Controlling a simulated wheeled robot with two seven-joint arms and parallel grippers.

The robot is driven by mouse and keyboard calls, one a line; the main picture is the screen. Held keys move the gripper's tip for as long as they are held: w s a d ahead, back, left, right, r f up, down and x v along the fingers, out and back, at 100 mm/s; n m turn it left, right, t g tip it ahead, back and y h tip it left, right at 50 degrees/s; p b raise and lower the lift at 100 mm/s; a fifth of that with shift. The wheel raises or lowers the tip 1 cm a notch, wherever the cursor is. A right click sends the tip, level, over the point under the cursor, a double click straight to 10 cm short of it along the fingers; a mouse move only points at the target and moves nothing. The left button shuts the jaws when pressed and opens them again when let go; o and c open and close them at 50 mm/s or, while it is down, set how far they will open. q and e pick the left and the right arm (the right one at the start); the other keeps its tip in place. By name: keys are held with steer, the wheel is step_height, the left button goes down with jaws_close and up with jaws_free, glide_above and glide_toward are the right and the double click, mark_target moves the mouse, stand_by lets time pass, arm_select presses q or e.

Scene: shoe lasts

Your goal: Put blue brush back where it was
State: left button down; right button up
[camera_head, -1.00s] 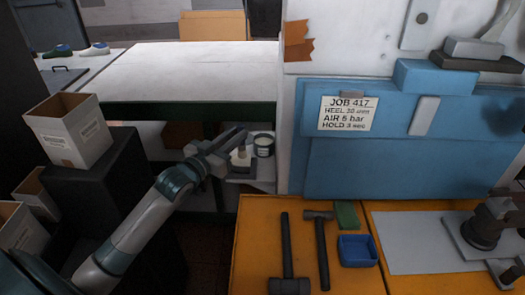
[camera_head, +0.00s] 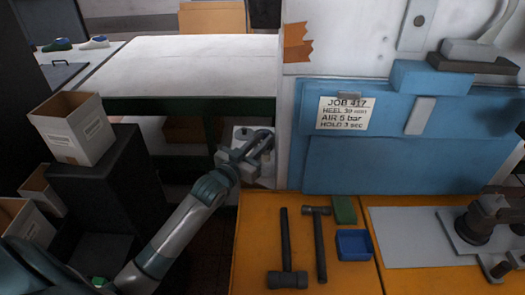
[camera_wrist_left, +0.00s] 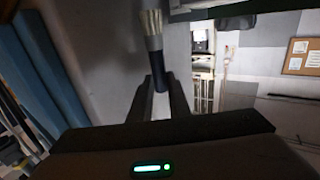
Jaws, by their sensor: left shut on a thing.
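My left gripper (camera_head: 262,142) is in front of a small white shelf (camera_head: 264,182) beside the white wall, beyond the orange bench. In the left wrist view its fingers (camera_wrist_left: 159,92) are shut on the blue brush (camera_wrist_left: 158,73). The brush has a dark blue handle, a grey ferrule and pale bristles pointing toward the top of that view. In the head view the gripper hides the brush and most of what stands on the shelf. I cannot tell whether the brush touches anything there. My right gripper is not in view.
On the orange bench (camera_head: 262,218) lie two hammers (camera_head: 287,245), a green block (camera_head: 343,209) and a blue tray (camera_head: 355,234). A blue panel (camera_head: 390,165) with a job sign (camera_head: 345,114) stands behind. An open carton (camera_head: 72,128) sits on a black stand at left.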

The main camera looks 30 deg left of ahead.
mark_target(266, 158)
arm_select(q)
step_height(266, 158, down, 4)
steer(key=shift+d+r+p, duration=0.1)
steer(key=shift+d+p, duration=0.05)
steer(key=shift+p, duration=0.55)
steer(key=shift+f, duration=0.2)
steer(key=c, duration=1.9)
jaws_free()
steer(key=shift+c, duration=0.2)
steer(key=shift+r, duration=0.15)
